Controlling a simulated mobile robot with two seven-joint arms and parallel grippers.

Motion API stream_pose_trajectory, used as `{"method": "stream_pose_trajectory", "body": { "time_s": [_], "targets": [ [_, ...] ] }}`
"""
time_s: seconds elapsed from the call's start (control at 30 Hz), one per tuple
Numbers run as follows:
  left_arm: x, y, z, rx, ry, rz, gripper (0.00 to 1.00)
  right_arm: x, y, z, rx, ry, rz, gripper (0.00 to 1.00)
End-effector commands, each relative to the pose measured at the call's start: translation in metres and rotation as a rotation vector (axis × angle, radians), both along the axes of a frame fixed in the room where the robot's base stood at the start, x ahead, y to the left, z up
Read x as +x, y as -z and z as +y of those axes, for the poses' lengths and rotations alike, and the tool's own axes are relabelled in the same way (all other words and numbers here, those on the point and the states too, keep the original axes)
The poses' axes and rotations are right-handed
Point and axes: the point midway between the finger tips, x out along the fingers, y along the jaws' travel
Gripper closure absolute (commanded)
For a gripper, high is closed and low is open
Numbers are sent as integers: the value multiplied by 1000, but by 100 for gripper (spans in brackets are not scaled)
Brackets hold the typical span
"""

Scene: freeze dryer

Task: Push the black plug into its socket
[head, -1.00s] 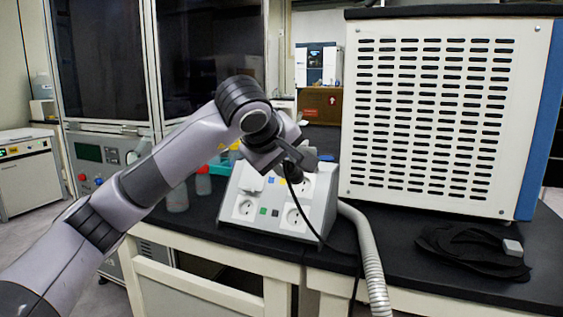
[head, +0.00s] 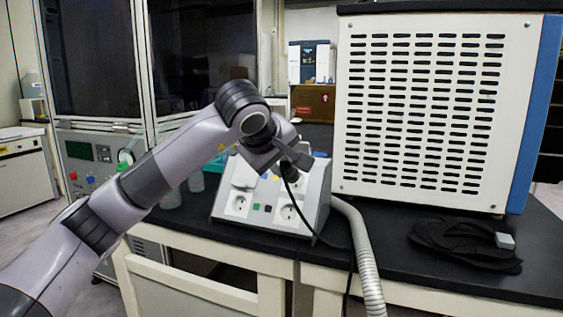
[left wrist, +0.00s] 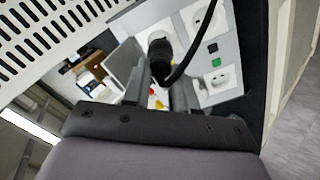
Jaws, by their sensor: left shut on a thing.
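My left gripper (head: 291,170) is shut on the black plug (head: 290,174) in front of the upper right part of the white socket box (head: 262,222). In the left wrist view the plug (left wrist: 160,58) sits between the two fingers, with its black cable (left wrist: 186,62) curving away. The socket box (left wrist: 222,58) shows several round sockets and small coloured squares. The plug covers the socket behind it, so I cannot tell whether it touches or has entered. In the head view, one socket (head: 290,213) below the plug and one at lower left (head: 238,205) are empty. My right gripper is not in view.
The large white vented dryer (head: 425,110) stands right of the box on the black bench (head: 400,262). A grey corrugated hose (head: 362,250) runs down beside the box. A black cable coil (head: 462,245) lies at right. Bottles (head: 196,181) stand left of the box.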

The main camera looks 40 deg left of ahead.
Motion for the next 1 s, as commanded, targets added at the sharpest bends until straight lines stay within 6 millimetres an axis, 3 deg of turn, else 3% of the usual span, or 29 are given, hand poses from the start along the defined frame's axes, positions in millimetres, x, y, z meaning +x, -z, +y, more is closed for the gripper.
{"method": "stream_pose_trajectory", "body": {
  "time_s": [1.0],
  "targets": [
    [14,11,2,0,0,0,100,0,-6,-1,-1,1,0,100]
  ]
}}
